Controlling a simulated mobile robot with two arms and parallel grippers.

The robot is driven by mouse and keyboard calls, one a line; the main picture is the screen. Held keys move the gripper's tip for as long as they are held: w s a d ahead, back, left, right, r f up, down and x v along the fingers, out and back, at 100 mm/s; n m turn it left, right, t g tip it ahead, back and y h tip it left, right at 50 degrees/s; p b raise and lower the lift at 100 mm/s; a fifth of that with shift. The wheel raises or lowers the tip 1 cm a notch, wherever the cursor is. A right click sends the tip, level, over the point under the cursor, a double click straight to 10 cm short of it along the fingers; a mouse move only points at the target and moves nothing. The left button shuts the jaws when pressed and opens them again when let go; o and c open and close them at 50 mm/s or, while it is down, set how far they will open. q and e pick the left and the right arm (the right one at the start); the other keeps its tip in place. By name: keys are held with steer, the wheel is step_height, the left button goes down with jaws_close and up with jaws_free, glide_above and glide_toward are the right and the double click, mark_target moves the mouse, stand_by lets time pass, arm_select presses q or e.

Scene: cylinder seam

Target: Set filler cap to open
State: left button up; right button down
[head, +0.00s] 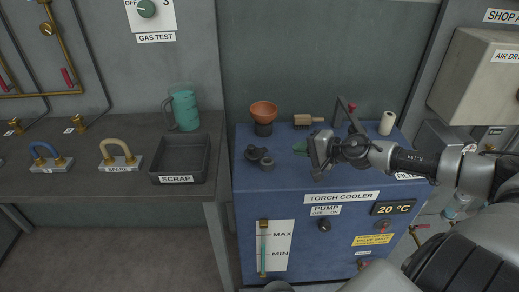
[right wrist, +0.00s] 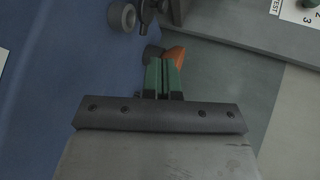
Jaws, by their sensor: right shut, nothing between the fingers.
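The blue torch cooler (head: 260,205) stands at the right of the bench. A label reading "FILL…" (head: 405,176) is partly covered by my right arm at the cooler's top front edge. I cannot pick out the filler cap for certain; my right arm and gripper cover the cooler top by that label. My right gripper (head: 301,148) is over the cooler top, its green fingertips pointing left. In the right wrist view the fingers (right wrist: 164,78) are together with nothing between them. My left gripper is not in view.
An orange cup (head: 263,108) on a dark base, a dark grey fitting (head: 260,157), a brush (head: 308,119) and a white roll (head: 387,123) are on the cooler top. A scrap tray (head: 180,180) and a green jug (head: 186,109) stand on the bench to the left.

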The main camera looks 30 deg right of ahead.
steer(key=n+g, duration=0.1)
steer(key=b, duration=0.2)
glide_toward(253, 150)
steer(key=x, duration=0.7)
steer(key=shift+w+d+f, duration=0.1)
steer(key=shift+w+d, duration=0.15)
steer(key=shift+d, duration=0.05)
stand_by(0.4)
